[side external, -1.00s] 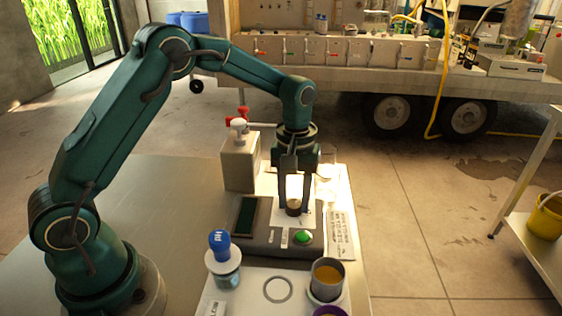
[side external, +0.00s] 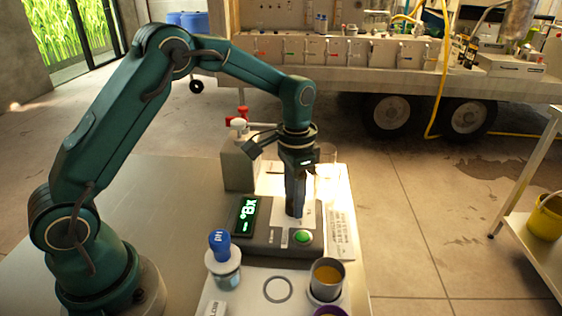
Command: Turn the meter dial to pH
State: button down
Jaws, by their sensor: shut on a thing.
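The meter (side external: 268,240) is a dark grey box on the white board, with a green button (side external: 302,237) at its front. Its display (side external: 245,216) is lit with bright green characters, too small to read surely. My gripper (side external: 296,212) points straight down over the pale dial plate, with its fingers shut on the meter dial. The fingers stand one behind the other from this side and hide the dial, so its pointer and setting cannot be seen. A blue-capped probe marked pH (side external: 219,243) stands upright in a clear jar left of the meter.
A metal cup of amber liquid (side external: 327,278) stands front right of the meter. A grey box with red and white taps (side external: 238,162) stands close behind it. A printed card (side external: 342,234) lies to the right. The steel table at left (side external: 180,215) is clear.

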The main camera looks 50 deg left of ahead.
jog(key=m, duration=0.5)
jog(key=shift+m, duration=0.3)
jog(key=m, duration=0.5)
jog(key=shift+m, duration=0.4)
jog(key=shift+c, duration=2.2)
grip_release()
jog(key=shift+r, duration=2.6)
